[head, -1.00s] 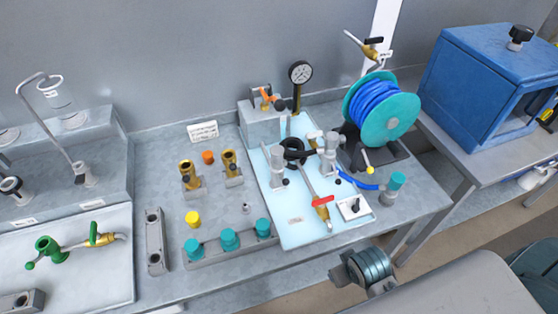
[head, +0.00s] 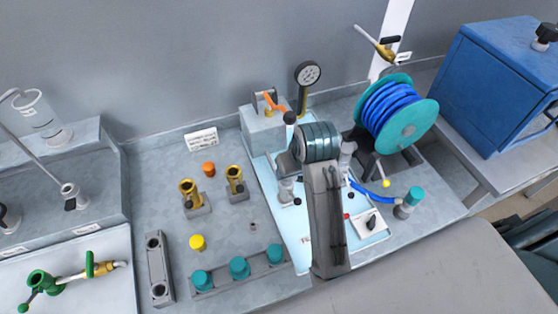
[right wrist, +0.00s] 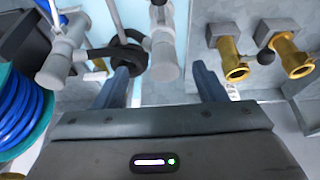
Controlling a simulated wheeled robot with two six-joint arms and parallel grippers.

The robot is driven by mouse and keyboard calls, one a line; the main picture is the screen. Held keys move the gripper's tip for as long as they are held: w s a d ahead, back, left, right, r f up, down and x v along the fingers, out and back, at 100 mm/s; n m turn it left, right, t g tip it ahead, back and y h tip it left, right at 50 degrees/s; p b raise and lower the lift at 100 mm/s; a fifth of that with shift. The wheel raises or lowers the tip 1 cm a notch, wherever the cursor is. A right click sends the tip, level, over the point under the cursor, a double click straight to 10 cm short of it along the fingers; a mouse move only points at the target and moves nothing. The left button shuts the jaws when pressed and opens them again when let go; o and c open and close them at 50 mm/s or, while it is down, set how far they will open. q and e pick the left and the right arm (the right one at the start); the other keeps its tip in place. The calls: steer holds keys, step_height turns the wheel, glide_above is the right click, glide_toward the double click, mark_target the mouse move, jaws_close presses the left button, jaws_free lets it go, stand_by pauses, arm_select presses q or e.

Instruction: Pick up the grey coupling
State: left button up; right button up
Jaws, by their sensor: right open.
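Two grey hose fittings stand on the pale blue tray; which one is the grey coupling I cannot tell for sure. The left fitting (head: 286,188) shows beside my right arm, and the other (head: 347,157) is partly behind it. In the right wrist view, one grey fitting (right wrist: 164,48) lies between and beyond the open fingers of my right gripper (right wrist: 165,80), with nothing held. The other grey fitting (right wrist: 62,55) is left of the fingers. In the head view my right wrist hides the fingertips and much of the tray. My left gripper is not in view.
A black hose loop (right wrist: 118,50) lies by the left finger. Brass couplings (head: 190,191) on grey blocks stand left of the tray (head: 268,184). A pressure gauge (head: 307,74) stands behind, a blue hose reel (head: 397,120) to the right. Teal caps (head: 239,268) line the front.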

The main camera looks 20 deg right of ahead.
steer(key=w+f, duration=0.1)
steer(key=w+f+p, duration=0.1)
steer(key=f, duration=0.1)
steer(key=shift+w+a, duration=0.15)
steer(key=shift+a, duration=0.05)
steer(key=shift+w+f, duration=0.3)
steer(key=shift+f, duration=0.05)
steer(key=p+x, duration=0.2)
steer(key=x, duration=0.2)
steer(key=shift+w+p, duration=0.2)
steer(key=shift+p, duration=0.1)
steer(key=shift+w+f, duration=0.1)
steer(key=shift+f, duration=0.2)
steer(key=shift+w+f, duration=0.15)
steer(key=shift+f, duration=0.05)
steer(key=shift+r, duration=0.1)
steer(key=c, duration=1.3)
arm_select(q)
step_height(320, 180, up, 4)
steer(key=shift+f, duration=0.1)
